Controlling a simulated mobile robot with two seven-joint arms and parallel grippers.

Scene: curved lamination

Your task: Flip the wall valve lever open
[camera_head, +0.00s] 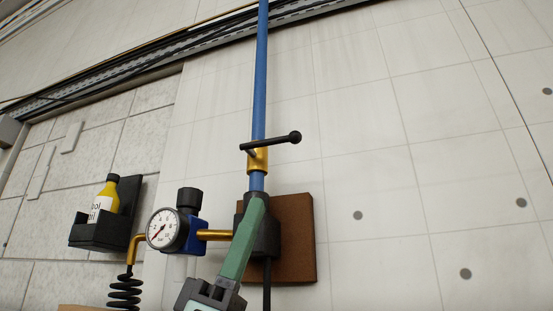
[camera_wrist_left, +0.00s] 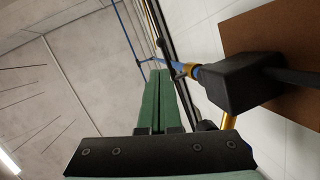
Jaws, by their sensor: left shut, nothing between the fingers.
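The valve lever (camera_head: 272,142) is a black bar with a ball at its right end. It lies crosswise to the vertical blue pipe (camera_head: 261,75), tilted slightly up to the right. Under it is the brass valve body (camera_head: 257,162), which also shows in the left wrist view (camera_wrist_left: 190,70). My left gripper (camera_head: 258,202) has green fingers, shut and empty. In the head view its tips sit below the lever, over the black block under the valve, and appear apart from the lever. The fingers also show in the left wrist view (camera_wrist_left: 160,74). My right gripper is out of view.
A black block (camera_head: 269,236) on a brown board (camera_head: 300,240) stands behind my fingers. Left of it are a pressure gauge (camera_head: 162,229), a brass pipe (camera_head: 215,235), a coiled black hose (camera_head: 124,293) and a yellow bottle (camera_head: 108,190) in a holder. The wall right of the lever is clear.

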